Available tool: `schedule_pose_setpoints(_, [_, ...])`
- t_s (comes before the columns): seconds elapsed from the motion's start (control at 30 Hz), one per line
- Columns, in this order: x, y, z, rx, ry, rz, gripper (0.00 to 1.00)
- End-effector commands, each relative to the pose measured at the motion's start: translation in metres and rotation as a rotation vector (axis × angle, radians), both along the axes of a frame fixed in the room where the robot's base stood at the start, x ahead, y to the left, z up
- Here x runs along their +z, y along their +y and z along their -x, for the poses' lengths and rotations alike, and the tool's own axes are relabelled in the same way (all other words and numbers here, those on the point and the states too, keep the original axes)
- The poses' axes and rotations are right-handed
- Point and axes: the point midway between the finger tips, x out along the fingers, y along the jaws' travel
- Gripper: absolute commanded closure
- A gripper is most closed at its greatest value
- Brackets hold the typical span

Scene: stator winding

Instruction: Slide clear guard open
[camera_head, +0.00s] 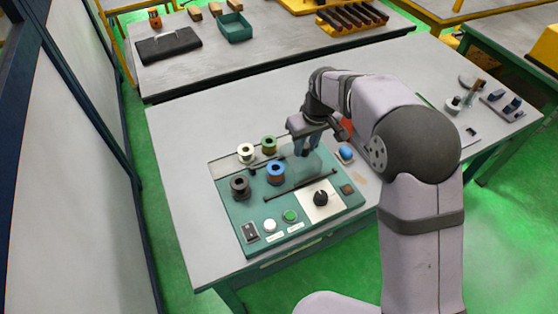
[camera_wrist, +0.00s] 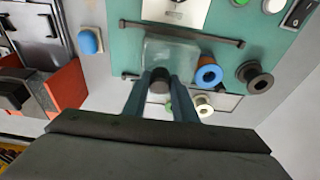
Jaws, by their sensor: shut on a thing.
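The clear guard (camera_head: 298,172) is a see-through panel on the teal winding board (camera_head: 240,215), between two dark rails. In the wrist view the clear guard (camera_wrist: 172,50) lies just beyond my fingertips, beside the blue spool. My gripper (camera_head: 306,152) points down at it. In the wrist view my gripper (camera_wrist: 160,78) is closed around a dark round knob (camera_wrist: 160,86) at the guard's near edge. The fingers hide the sides of the knob. Whether the knob is fixed to the guard is hard to see.
Blue (camera_head: 276,173), brown (camera_head: 239,187), green (camera_head: 269,146) and cream (camera_head: 246,153) spools stand left of the guard. A blue dome button (camera_head: 346,152) is to the right.

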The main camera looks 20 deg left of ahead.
Motion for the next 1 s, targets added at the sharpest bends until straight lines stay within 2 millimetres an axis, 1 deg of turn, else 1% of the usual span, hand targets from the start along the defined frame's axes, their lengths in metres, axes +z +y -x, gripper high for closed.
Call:
schedule_pose_setpoints(0.03, [-0.008,-0.005,0.003,0.002,0.018,0.013,0.88])
schedule_pose_setpoints(0.6, [-0.008,-0.023,-0.015,0.001,0.018,0.012,0.88])
schedule_pose_setpoints(0.63, [-0.009,-0.023,-0.015,0.002,0.017,0.012,0.70])
schedule_pose_setpoints(0.7, [-0.009,-0.022,-0.014,0.002,0.017,0.012,0.58])
schedule_pose_setpoints(1.0, [-0.009,-0.022,-0.014,0.002,0.017,0.012,0.58])
